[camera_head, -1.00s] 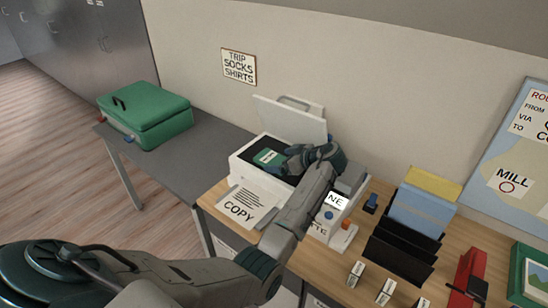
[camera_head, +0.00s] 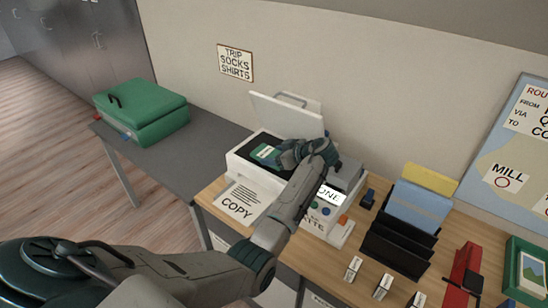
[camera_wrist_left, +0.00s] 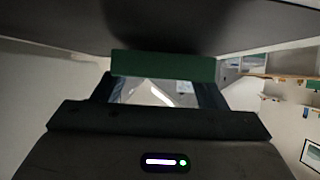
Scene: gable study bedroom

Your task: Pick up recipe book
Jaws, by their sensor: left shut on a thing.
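The recipe book, a small green book with a pale label (camera_head: 263,153), is at the dark scanning bed of the white copier (camera_head: 240,170), whose lid (camera_head: 287,114) stands open. My left gripper (camera_head: 281,158) reaches in from the right side and is shut on the book. In the left wrist view the green book (camera_wrist_left: 163,67) shows as a band between the fingers. I cannot tell whether the book touches the bed. The gripper hides its right part. My right gripper is not in view.
A green suitcase (camera_head: 141,111) stands on the grey table at left. A paper marked COPY (camera_head: 240,201) lies before the copier. Right of my arm are a device with a partly hidden display (camera_head: 329,194), a black file rack (camera_head: 395,246) and a red object (camera_head: 464,273).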

